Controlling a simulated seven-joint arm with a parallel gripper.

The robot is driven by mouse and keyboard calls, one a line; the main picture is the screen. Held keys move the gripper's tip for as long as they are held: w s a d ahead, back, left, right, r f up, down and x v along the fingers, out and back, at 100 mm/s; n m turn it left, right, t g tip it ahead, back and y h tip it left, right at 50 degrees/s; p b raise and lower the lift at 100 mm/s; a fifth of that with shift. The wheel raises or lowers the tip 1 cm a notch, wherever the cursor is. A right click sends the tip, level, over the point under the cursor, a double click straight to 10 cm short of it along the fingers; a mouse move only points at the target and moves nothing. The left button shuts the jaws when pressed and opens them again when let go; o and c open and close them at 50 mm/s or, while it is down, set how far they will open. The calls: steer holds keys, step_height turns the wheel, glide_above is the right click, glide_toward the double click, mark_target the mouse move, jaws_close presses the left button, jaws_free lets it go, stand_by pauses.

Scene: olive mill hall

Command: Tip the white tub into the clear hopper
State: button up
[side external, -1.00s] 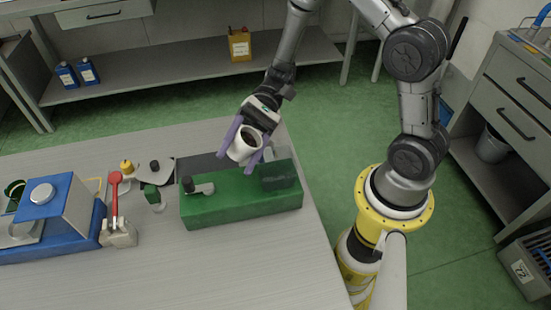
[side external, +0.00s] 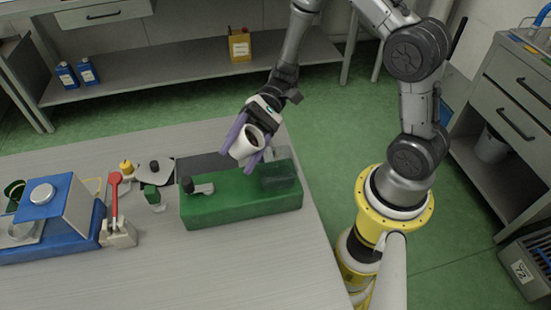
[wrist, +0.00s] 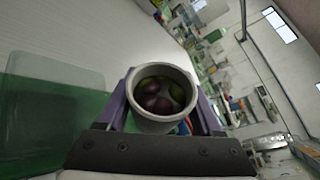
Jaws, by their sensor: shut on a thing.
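The white tub (side external: 241,148) is held between the purple fingers of my gripper (side external: 248,148), above the back of the green machine. Its mouth leans toward the right in the side view. In the wrist view the tub (wrist: 153,123) sits between the fingers, with several dark red and green round pieces, like olives, inside. The clear hopper (side external: 279,176) stands on the right end of the green machine (side external: 230,207), below and right of the tub. In the wrist view the clear hopper (wrist: 55,85) shows at left, apart from the tub.
A dark handle or knob (side external: 188,184) stands on the machine's left end. Left of it are a red-handled tool on a pale block (side external: 118,236), small jars and a blue machine (side external: 75,225). The front of the grey table (side external: 200,270) is clear.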

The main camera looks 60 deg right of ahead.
steer(key=shift+r+n+y, duration=0.4)
steer(key=shift+n, duration=0.4)
stand_by(0.7)
steer(key=shift+s+d+f+n+y, duration=0.1)
steer(key=shift+f+n+y, duration=0.35)
steer(key=shift+n, duration=0.35)
stand_by(1.1)
steer(key=shift+s+r+n+y+b, duration=0.1)
steer(key=shift+r+n+y+b, duration=0.2)
steer(key=shift+n, duration=0.4)
stand_by(0.6)
steer(key=shift+s+d+r+n+y, duration=0.3)
steer(key=shift+s+d+n, duration=0.1)
steer(key=shift+s+n, duration=0.35)
stand_by(1.0)
steer(key=shift+d+r+n+y+b, duration=0.1)
steer(key=shift+r+n+y+b, duration=0.2)
steer(key=shift+n, duration=0.65)
stand_by(0.6)
